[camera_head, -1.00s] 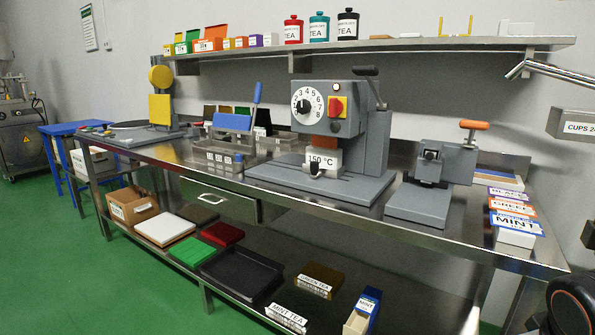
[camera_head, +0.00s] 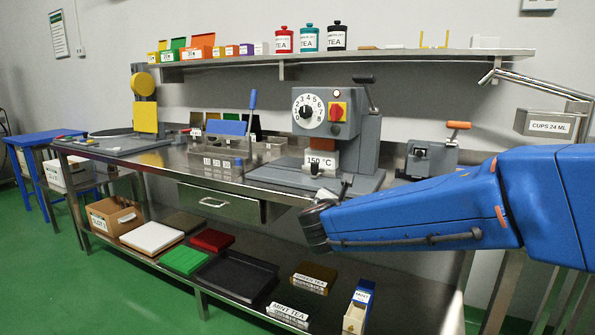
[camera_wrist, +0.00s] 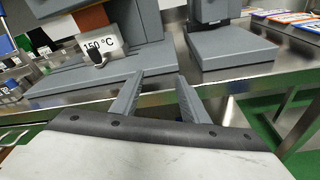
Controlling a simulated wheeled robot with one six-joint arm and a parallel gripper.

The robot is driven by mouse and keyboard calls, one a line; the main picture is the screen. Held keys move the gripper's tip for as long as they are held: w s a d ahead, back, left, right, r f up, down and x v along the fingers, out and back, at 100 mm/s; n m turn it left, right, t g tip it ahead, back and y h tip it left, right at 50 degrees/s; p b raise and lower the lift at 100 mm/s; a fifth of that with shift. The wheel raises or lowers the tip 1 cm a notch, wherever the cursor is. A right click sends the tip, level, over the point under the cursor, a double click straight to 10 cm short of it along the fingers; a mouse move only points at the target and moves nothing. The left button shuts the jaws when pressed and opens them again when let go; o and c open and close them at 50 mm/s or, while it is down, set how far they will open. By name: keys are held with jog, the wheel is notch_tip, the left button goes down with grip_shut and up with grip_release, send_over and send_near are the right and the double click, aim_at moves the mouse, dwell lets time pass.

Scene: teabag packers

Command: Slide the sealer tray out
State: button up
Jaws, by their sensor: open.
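The sealer (camera_head: 340,140) is a grey machine with a white dial, a red-and-yellow switch and a 150 °C label, standing on the steel bench. A black knob (camera_head: 315,170) is on the front below the label; it also shows in the wrist view (camera_wrist: 97,59). I cannot make out a separate tray edge; the grey base plate (camera_wrist: 75,83) lies under the knob. My gripper (camera_wrist: 158,77) is open and empty, in front of the bench edge. In the wrist view the knob is left of and beyond its fingers. My blue arm comes in from the right.
A smaller grey press (camera_wrist: 225,45) with an orange handle stands right of the sealer. A steel holder (camera_head: 225,160) is to its left. A drawer (camera_head: 220,200) hangs under the bench front. The lower shelf holds a black tray (camera_head: 235,280) and boxes.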

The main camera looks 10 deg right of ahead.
aim_at(314, 168)
jog(key=w+a+r+n+t+y, duration=0.1)
jog(key=w+a+n+t, duration=0.15)
jog(key=a+n, duration=0.2)
jog(key=w+a+r+n+t+y, duration=0.1)
jog(key=w+a+n+y, duration=0.1)
jog(key=w+a+n, duration=0.3)
jog(key=w+d, duration=0.1)
jog(key=w, duration=0.4)
jog(key=w+d+m, duration=0.1)
jog(key=w, duration=0.4)
jog(key=w+d+m, duration=0.1)
jog(key=w+d, duration=0.1)
jog(key=w, duration=0.3)
jog(key=shift+r+m, duration=0.15)
jog(key=shift+m, duration=0.1)
grip_shut()
